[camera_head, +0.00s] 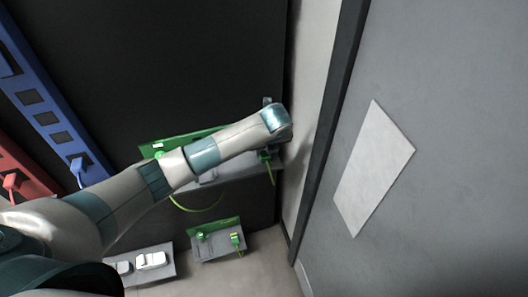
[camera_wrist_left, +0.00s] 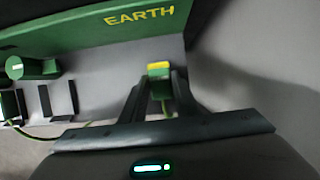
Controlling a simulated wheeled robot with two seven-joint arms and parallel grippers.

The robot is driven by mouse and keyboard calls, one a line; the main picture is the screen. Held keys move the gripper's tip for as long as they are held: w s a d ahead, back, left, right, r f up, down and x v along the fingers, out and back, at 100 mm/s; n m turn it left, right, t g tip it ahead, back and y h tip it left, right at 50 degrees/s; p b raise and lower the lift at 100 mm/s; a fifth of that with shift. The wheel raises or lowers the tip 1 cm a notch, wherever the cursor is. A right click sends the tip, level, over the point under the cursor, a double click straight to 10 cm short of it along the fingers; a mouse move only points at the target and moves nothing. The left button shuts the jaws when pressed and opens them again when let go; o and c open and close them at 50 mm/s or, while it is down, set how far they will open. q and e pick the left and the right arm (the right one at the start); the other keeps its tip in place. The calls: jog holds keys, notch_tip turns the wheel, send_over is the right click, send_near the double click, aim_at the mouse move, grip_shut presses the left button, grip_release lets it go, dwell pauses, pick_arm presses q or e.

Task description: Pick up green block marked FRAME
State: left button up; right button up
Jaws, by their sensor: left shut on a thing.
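My left gripper (camera_wrist_left: 159,84) is shut on a small green block (camera_wrist_left: 158,72) with a yellow top; a green cable hangs below it. No FRAME lettering can be read on the block. In the head view my left arm reaches over a grey shelf, and the left gripper (camera_head: 266,152) is at its right end, partly hidden by my wrist. A green panel marked EARTH (camera_wrist_left: 140,17) stands behind the block in the wrist view. My right gripper is not in view.
A green round part (camera_wrist_left: 32,68) and dark slots sit left of the gripper. A lower station (camera_head: 217,246) holds green connectors. Blue (camera_head: 50,105) and red (camera_head: 22,172) panels are at left. A grey wall with a white sheet (camera_head: 373,168) is at right.

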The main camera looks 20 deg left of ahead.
aim_at(265, 152)
pick_arm(q)
jog(key=shift+r, duration=0.1)
jog(key=shift+r+b, duration=0.4)
jog(key=shift+r, duration=0.15)
notch_tip(265, 152, up, 9)
jog(key=b, duration=0.3)
jog(key=shift+f, duration=0.15)
